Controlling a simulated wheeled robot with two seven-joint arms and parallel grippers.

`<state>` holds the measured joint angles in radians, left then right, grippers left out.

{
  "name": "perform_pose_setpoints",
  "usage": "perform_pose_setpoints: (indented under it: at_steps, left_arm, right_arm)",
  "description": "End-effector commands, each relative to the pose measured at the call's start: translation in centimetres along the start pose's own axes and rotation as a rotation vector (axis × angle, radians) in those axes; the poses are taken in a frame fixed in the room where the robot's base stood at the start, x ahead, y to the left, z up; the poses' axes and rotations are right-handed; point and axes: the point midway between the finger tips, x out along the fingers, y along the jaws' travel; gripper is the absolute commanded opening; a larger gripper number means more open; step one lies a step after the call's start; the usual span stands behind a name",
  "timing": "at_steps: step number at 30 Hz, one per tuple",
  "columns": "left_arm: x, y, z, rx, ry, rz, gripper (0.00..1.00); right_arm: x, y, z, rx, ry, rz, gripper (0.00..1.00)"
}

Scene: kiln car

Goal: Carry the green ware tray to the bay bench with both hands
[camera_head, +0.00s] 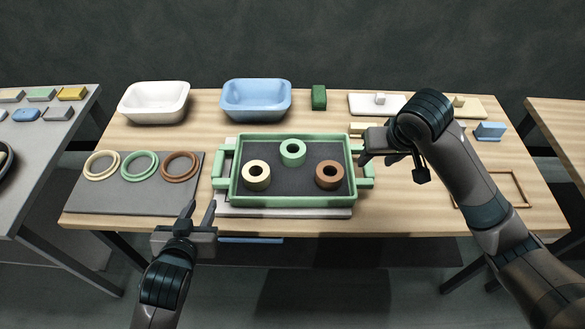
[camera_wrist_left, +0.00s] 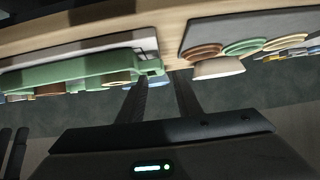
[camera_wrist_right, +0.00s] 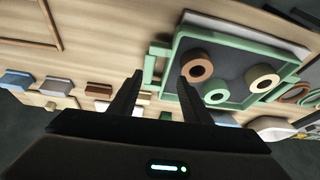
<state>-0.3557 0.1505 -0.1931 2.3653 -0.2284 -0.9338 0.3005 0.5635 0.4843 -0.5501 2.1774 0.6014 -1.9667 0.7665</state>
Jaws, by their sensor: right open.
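The green ware tray (camera_head: 292,201) sits on a pale flat board on the wooden bench, with a handle at each short side. It holds a cream ring (camera_head: 256,175), a green ring (camera_head: 293,152) and a brown ring (camera_head: 329,174). My right gripper (camera_head: 376,158) is open at the tray's right handle (camera_wrist_right: 150,68); in the right wrist view the handle shows between the fingers, contact unclear. My left gripper (camera_head: 201,210) is open and empty near the bench's front edge, in front of and apart from the left handle (camera_head: 219,165).
A grey mat (camera_head: 130,199) with three flat rings lies left of the tray. A white basin (camera_head: 155,102), a blue basin (camera_head: 256,99) and a green block (camera_head: 319,97) stand behind. Other benches stand left (camera_head: 40,140) and right (camera_head: 560,125), across gaps.

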Motion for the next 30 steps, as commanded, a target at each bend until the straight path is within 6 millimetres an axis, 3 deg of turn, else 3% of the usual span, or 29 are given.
perform_pose_setpoints:
  at_steps: [3,11,23,30]
  left_arm:
    - [0.4,0.2,-1.5,-0.006,0.052,0.005,0.31]
    - [0.6,0.4,-2.5,-0.011,0.089,0.010,0.31]
    - [0.9,0.4,-2.5,-0.011,0.088,0.010,0.31]
    - [2.7,0.4,-2.7,-0.010,0.088,0.009,0.31]
  right_arm:
    - [-1.6,1.0,-2.1,0.021,0.005,0.034,0.44]
    - [-2.7,1.7,-3.3,0.044,0.002,0.056,0.44]
    - [-2.4,1.7,-3.2,0.043,0.002,0.055,0.44]
    - [-0.5,1.8,-3.1,0.043,-0.001,0.055,0.44]
